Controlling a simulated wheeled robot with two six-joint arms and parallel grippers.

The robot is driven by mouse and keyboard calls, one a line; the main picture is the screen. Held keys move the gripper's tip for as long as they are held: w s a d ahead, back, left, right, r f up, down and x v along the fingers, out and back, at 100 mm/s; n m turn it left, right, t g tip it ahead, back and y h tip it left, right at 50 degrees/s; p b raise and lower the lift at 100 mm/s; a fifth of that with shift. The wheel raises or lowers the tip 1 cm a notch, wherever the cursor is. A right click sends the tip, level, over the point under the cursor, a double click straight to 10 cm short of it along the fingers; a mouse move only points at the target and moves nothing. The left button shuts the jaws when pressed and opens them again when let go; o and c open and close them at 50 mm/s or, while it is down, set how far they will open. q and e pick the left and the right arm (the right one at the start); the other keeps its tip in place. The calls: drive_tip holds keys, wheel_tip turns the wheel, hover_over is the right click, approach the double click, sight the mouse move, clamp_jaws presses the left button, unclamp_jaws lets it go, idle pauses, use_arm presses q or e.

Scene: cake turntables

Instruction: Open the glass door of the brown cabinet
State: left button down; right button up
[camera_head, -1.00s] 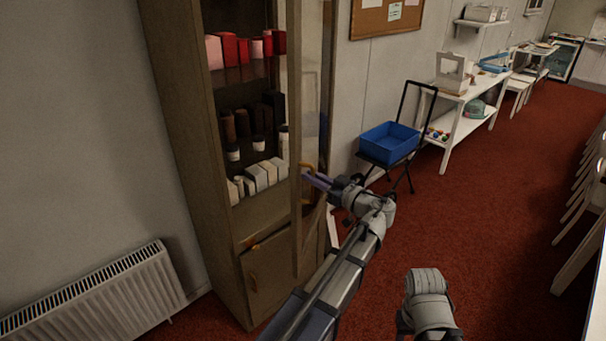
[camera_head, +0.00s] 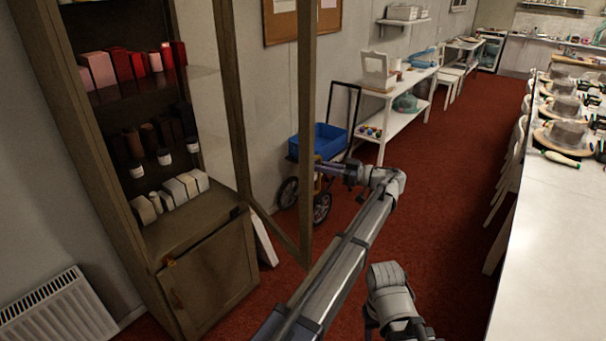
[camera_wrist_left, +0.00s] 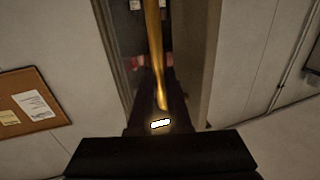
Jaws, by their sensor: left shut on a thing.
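The brown cabinet (camera_head: 150,245) stands at the left with its shelves facing me. Its framed glass door (camera_head: 305,110) stands swung wide open to the right, and I see the wall through its pane. My left gripper (camera_head: 325,170) is at the outer edge of the door, shut on the yellow door handle (camera_head: 318,184). In the left wrist view the golden handle (camera_wrist_left: 154,50) runs down between the dark fingers (camera_wrist_left: 157,112). A grey part of my right arm shows at bottom centre, but its gripper does not show.
Red and pink boxes (camera_head: 122,66), dark jars and pale boxes fill the shelves. A cart with a blue crate (camera_head: 318,141) stands behind the door. A radiator (camera_head: 50,315) is at lower left, a long white table (camera_head: 555,240) at right. Red floor is clear between.

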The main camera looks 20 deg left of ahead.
use_arm(q)
drive_tip(key=shift+w+d+n+g, duration=0.2)
drive_tip(key=shift+w+d+g, duration=0.15)
drive_tip(key=shift+w, duration=0.35)
drive_tip(key=shift+w+d+n+g, duration=0.25)
drive_tip(key=shift+w+d, duration=0.15)
drive_tip(key=shift+w, duration=0.3)
drive_tip(key=c, duration=1)
unclamp_jaws()
drive_tip(key=shift+a, duration=0.2)
drive_tip(key=shift+o, duration=0.7)
drive_tip(key=shift+d, duration=0.15)
drive_tip(key=shift+r, duration=0.1)
